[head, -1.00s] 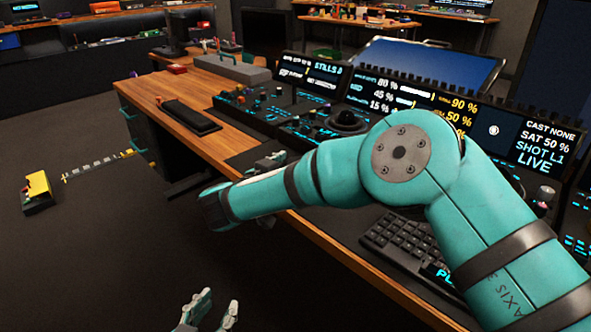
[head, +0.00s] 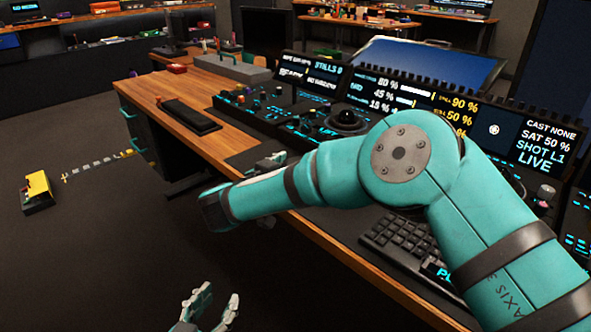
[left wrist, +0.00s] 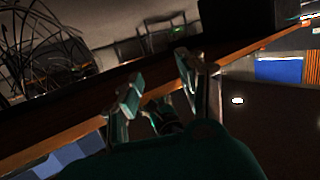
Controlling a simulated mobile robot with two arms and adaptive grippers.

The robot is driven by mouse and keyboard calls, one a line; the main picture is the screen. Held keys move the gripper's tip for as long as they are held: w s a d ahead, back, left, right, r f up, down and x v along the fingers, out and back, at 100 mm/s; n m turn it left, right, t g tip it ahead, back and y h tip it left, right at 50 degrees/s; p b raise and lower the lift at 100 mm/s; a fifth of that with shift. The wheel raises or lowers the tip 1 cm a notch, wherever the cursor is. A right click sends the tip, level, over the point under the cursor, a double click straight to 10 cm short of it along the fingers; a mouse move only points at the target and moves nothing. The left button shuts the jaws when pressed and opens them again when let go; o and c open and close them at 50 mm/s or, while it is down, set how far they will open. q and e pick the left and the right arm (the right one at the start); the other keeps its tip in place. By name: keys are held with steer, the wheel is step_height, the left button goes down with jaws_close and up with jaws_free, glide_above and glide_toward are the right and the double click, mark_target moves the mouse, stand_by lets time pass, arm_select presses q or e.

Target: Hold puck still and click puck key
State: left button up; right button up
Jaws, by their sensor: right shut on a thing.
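My right gripper (head: 268,163) is at the near edge of the console desk, largely behind my right forearm. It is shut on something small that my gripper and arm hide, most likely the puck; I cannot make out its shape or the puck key. My left gripper (head: 210,304) is low in the head view, in front of the desk and away from the panel. Its fingers are apart and empty. In the left wrist view its two fingertips (left wrist: 157,82) also stand apart, with nothing between them.
The console desk (head: 196,147) carries a trackball (head: 345,118), a black wrist pad (head: 190,117), a keyboard (head: 395,240) and lit screens (head: 450,112). My right arm covers part of the desk. A yellow-topped box (head: 38,187) lies on the floor at left. The floor before the desk is mostly clear.

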steer(key=shift+f, duration=0.15)
stand_by(0.7)
steer(key=o, duration=1.1)
steer(key=shift+c, duration=0.2)
